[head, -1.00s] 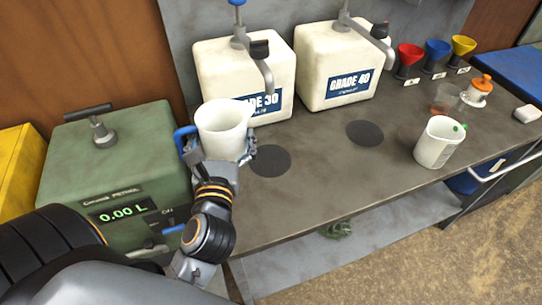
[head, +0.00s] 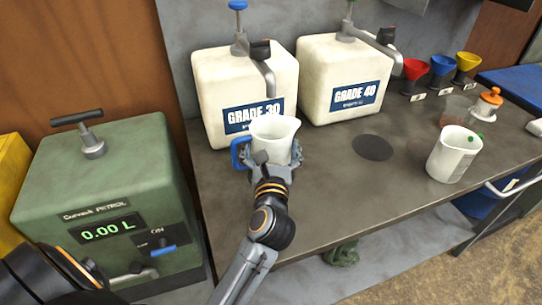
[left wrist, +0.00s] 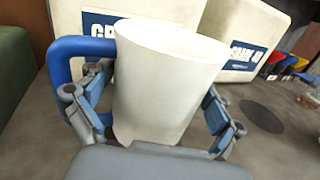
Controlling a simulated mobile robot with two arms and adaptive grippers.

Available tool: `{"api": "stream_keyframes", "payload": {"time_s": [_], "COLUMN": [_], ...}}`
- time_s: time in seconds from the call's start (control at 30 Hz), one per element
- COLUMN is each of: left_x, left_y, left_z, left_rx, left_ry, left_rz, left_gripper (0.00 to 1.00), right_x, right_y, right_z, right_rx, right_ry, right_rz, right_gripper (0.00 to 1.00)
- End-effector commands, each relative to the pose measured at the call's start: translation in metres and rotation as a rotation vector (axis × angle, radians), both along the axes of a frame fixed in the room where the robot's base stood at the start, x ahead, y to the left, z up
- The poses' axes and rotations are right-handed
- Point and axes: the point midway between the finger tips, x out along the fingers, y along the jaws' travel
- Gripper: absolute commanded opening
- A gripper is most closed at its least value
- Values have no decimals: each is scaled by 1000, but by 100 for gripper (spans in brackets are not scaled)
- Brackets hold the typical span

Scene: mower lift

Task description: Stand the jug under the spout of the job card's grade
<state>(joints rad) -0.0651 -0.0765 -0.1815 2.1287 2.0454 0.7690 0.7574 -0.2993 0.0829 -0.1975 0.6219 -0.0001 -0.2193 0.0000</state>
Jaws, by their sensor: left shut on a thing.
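A white jug with a blue handle (head: 273,138) is upright in my left gripper (head: 270,160), in front of the GRADE 30 container (head: 240,85). In the left wrist view the fingers clasp the jug (left wrist: 165,85) from both sides, its handle to the left. The GRADE 30 spout (head: 266,75) hangs just behind and above the jug's rim. I cannot tell whether the jug touches the bench. The dark round mat there is hidden. The GRADE 40 container (head: 345,80) and its spout (head: 386,48) stand right, with a bare dark mat (head: 372,147) in front. No job card is readable. My right gripper is not in view.
A second white jug (head: 453,155) stands on the bench (head: 330,190) to the right. Red (head: 415,70), blue (head: 441,67) and yellow (head: 466,63) funnels stand behind it. A green petrol unit (head: 100,190) is at the left. The bench's middle front is clear.

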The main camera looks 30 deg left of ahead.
Motion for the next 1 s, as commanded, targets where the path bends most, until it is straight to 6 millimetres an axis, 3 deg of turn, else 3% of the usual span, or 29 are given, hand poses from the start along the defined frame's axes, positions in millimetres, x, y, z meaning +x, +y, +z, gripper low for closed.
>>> {"api": "stream_keyframes", "payload": {"time_s": [0.07,0.2,0.6,0.63,0.67,1.0], "left_x": [0,-1,-1,-1,-1,-1], "left_y": [0,0,0,0,0,0], "left_z": [-17,-29,-34,-34,-33,-32], "left_rx": [2,1,0,0,0,0], "left_ry": [3,0,-1,0,0,0], "left_rz": [0,0,0,0,0,0], "left_gripper": [50,50,50,94,100,100], "right_x": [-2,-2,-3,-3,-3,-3], "right_y": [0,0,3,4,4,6], "right_z": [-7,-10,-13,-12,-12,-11], "right_rx": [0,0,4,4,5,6], "right_ry": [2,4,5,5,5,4], "right_rz": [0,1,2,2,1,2], "right_gripper": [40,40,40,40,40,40]}}
